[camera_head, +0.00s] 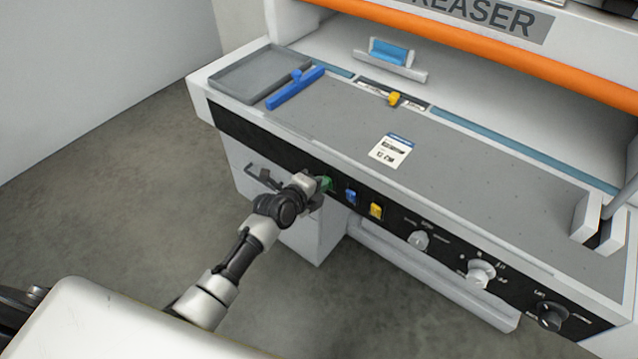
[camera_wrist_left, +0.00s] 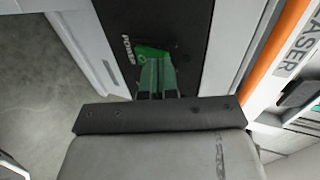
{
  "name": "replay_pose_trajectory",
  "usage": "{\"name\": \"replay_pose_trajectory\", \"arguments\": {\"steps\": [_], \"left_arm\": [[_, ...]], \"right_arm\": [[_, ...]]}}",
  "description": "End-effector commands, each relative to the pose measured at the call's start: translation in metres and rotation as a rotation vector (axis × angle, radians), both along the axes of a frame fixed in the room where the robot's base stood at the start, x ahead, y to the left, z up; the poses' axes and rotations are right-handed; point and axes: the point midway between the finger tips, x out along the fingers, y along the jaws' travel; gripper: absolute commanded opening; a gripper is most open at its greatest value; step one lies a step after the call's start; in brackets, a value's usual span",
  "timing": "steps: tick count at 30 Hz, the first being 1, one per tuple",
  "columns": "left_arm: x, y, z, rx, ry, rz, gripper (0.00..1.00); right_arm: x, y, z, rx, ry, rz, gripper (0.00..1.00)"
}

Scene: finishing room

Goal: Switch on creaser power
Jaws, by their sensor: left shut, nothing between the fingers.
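The creaser (camera_head: 440,205) stands ahead of me, with a black control panel along its front edge. A green power switch (camera_head: 327,183) is at the left of the panel, partly hidden by my left gripper (camera_head: 318,184). In the left wrist view the green switch (camera_wrist_left: 150,52) lies beside the lettering "POWER". My left gripper (camera_wrist_left: 158,75) is shut and empty, its fingertips at the switch, seemingly touching it. Whether the switch is on or off I cannot tell. My right gripper is in neither view.
To the right of the green switch are a blue switch (camera_head: 351,196), a yellow switch (camera_head: 376,210) and several knobs, one being a white knob (camera_head: 420,240). A grey tray (camera_head: 238,76) and blue bar (camera_head: 295,88) lie on the bed. Open floor lies left.

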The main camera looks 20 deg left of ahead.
Motion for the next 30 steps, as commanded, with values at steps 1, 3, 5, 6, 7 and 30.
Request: {"name": "replay_pose_trajectory", "arguments": {"steps": [1,3,5,6,7,30], "left_arm": [[0.000,0.000,0.001,0.001,0.002,0.000,0.00],[0.001,-0.001,0.003,0.006,0.015,-0.002,0.00],[0.003,-0.002,0.007,0.013,0.041,-0.007,0.00],[0.005,-0.003,0.009,0.022,0.063,-0.009,0.00],[0.006,-0.004,0.011,0.029,0.085,-0.010,0.00],[0.006,-0.005,0.018,0.036,0.114,-0.010,0.00]], "right_arm": [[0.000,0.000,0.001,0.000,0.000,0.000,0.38],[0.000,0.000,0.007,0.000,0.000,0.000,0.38],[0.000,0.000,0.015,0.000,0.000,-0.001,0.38],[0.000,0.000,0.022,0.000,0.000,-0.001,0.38],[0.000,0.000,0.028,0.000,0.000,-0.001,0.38],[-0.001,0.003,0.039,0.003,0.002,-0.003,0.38]]}}
